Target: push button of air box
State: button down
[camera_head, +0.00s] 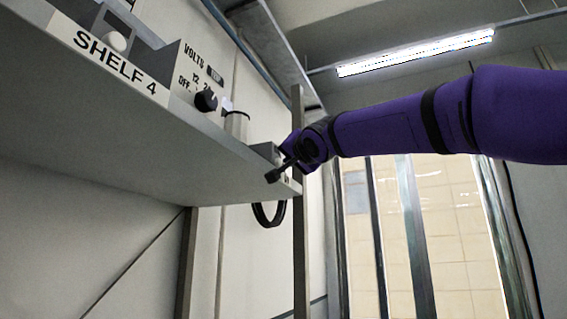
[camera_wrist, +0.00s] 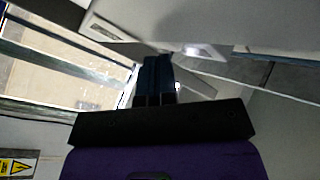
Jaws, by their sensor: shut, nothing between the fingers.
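A small grey box (camera_head: 266,151) sits at the right end of the shelf in the head view. It is probably the air box, but no label is readable and I cannot make out its button. My gripper (camera_head: 273,175) is at the shelf's right end, just in front of and below this box. I cannot tell whether it touches the box or the shelf edge. In the wrist view my gripper (camera_wrist: 153,60) has its dark fingers together with nothing between them. Pale box-like shapes lie beyond the fingertips there, too blurred to name.
The shelf (camera_head: 150,140), labelled SHELF 4, runs along the left. It bears a voltage box (camera_head: 196,82) with a black knob and a pale rounded object (camera_head: 117,41). A black cable loop (camera_head: 268,215) hangs below. A vertical post (camera_head: 299,230) stands close by my gripper.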

jog(key=shift+s+a+r, duration=0.1)
jog(key=shift+a+r, duration=0.15)
jog(key=shift+a, duration=0.35)
dwell(1.1)
jog(key=shift+d+f, duration=0.1)
jog(key=shift+f, duration=0.45)
jog(key=shift+d, duration=0.15)
jog(key=s+d, duration=0.1)
jog(key=d, duration=0.5)
jog(key=shift+s, duration=0.4)
